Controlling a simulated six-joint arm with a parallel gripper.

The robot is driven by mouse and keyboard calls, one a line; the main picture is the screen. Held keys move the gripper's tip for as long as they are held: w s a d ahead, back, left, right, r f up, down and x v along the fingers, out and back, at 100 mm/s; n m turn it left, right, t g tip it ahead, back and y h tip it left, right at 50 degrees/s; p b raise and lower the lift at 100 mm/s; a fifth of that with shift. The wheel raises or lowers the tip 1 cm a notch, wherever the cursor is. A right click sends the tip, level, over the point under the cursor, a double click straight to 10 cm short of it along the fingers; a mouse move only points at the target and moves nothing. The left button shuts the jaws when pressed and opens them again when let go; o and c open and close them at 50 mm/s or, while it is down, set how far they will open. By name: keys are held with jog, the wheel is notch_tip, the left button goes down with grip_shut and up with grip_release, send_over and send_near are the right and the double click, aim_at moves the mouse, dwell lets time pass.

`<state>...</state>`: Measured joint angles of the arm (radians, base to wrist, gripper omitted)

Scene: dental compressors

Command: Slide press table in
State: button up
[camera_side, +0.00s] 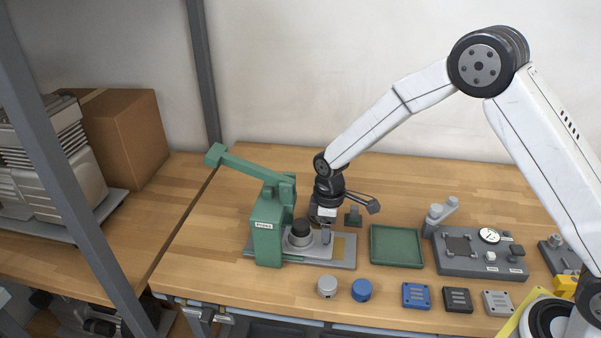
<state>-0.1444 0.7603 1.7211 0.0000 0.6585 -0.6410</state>
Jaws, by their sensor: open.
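The green press (267,232) stands left of centre on the wooden bench, its lever arm (240,165) raised toward the upper left. The press table (317,249) is a light grey plate on a darker grey base (343,262), close against the right side of the press. A round grey part with a black top (300,233) sits on the table. My gripper (325,232) points down at the right end of the press table, right of the round part. It is open. Whether its fingers touch the table or a handle cannot be told.
A green tray (397,247) and a grey fixture with a dial (481,254) stand to the right. A grey cylinder (327,286), a blue cylinder (361,290) and several small blocks (416,296) line the front edge. A grey frame post (75,200) crosses the left.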

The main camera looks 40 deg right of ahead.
jog(key=shift+r, duration=2.95)
jog(key=c, duration=0.7)
jog(key=shift+s+d+f, duration=0.1)
jog(key=shift+s+d, duration=0.05)
grip_shut()
jog(key=s+d+m+t, duration=0.2)
jog(key=s+m, duration=0.3)
jog(key=m, duration=0.3)
jog(key=s+d+m+t, duration=0.3)
jog(key=s+m+t, duration=0.2)
jog(key=m, duration=0.3)
jog(key=shift+s+m+y, duration=0.4)
jog(key=shift+s, duration=0.35)
